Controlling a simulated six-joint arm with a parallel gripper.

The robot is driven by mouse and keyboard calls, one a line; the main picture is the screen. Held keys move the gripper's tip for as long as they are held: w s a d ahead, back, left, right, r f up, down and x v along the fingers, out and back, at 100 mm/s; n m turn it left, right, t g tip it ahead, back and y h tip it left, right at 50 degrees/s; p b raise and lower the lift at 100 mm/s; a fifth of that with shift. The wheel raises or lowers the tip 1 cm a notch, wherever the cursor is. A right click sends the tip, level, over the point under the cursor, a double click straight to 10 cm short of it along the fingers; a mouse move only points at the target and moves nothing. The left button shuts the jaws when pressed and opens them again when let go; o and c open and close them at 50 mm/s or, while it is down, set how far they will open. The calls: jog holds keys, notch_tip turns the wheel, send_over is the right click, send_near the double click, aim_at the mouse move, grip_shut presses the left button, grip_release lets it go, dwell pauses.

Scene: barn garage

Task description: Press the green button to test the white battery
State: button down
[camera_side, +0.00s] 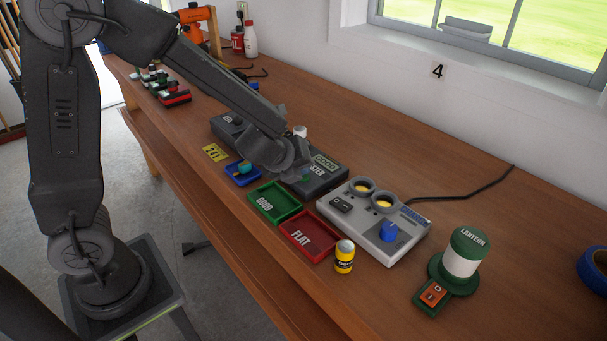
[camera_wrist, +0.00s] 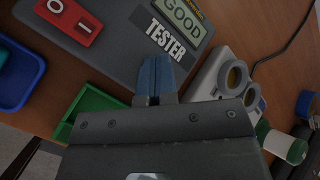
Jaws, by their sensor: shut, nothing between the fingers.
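The dark grey tester (camera_side: 318,184) lies on the bench, partly covered by my arm. It also shows in the wrist view (camera_wrist: 112,52), with a red O/I switch (camera_wrist: 75,20) and a display (camera_wrist: 181,18) reading GOOD. My gripper (camera_wrist: 156,78) is shut and empty, its fingertips over the tester near the TESTER label. A small green spot (camera_side: 305,178) shows by the fingertips in the side view; I cannot tell whether it is the green button or whether I touch it. A white cylinder top (camera_side: 300,130), perhaps the white battery, shows behind my gripper.
A green GOOD tray (camera_side: 264,207), red FLAT tray (camera_side: 322,251) and blue tray (camera_side: 233,178) line the bench's front. A yellow battery (camera_side: 344,262) stands beside a grey charger (camera_side: 365,236). A green lantern (camera_side: 470,245) stands at right. The bench behind the charger is mostly clear.

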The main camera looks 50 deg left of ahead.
jog(key=shift+r, duration=0.85)
jog(key=shift+r, duration=0.1)
jog(key=shift+r, duration=2.45)
jog(key=s+d+r+n+g+h, duration=0.1)
jog(key=s+r+n, duration=0.2)
jog(key=s+n, duration=0.8)
jog(key=s+d+r+n+g+h, duration=0.1)
jog(key=s+r+n, duration=0.3)
jog(key=s+n, duration=0.6)
jog(key=d+n+g, duration=0.1)
jog(key=n, duration=0.2)
jog(key=shift+s+d+n, duration=0.2)
jog(key=shift+s+n, duration=0.1)
jog(key=shift+s, duration=0.1)
